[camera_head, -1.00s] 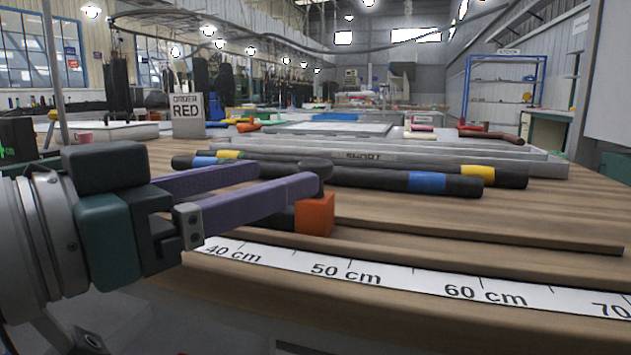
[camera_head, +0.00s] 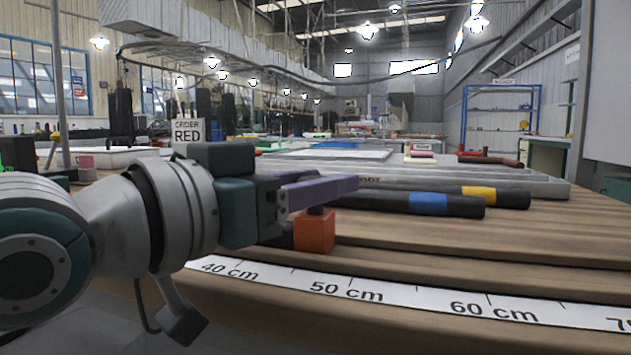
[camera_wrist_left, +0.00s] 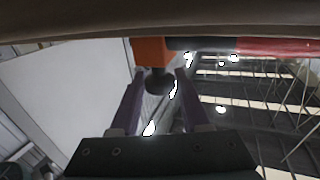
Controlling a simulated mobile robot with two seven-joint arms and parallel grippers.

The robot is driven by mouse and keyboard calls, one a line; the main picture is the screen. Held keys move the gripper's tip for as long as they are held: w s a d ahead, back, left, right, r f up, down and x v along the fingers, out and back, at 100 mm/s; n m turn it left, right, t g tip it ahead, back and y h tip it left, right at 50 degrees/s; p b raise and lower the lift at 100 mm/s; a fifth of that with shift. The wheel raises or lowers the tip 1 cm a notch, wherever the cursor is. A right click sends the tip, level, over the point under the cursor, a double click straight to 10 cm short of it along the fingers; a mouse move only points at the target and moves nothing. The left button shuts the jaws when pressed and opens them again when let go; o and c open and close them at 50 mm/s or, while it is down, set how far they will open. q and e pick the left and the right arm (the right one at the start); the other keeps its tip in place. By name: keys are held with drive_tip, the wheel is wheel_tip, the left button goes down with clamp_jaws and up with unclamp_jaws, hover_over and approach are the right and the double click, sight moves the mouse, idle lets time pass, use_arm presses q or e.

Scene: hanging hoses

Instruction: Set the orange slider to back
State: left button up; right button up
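The orange slider (camera_head: 315,232) is a block at the table's near edge, behind the ruler strip, a little left of the 50 cm mark. A dark knob shows on it, partly hidden by my gripper in the head view. My left gripper (camera_head: 342,188) has purple fingers that reach right, just above the block. In the left wrist view, the orange block (camera_wrist_left: 152,50) has its dark round knob (camera_wrist_left: 160,83) between the two spread fingers, with narrow gaps at its sides. The gripper is open, and I see no firm contact. My right gripper is not in view.
Dark hoses with blue and yellow bands (camera_head: 428,204) lie behind the slider. A grey tray marked with partly hidden lettering (camera_head: 540,187) is beyond them. An "ORDER RED" sign (camera_head: 187,132) stands at the back left. The planks to the right are clear.

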use_arm(q)
clamp_jaws()
idle(1.0)
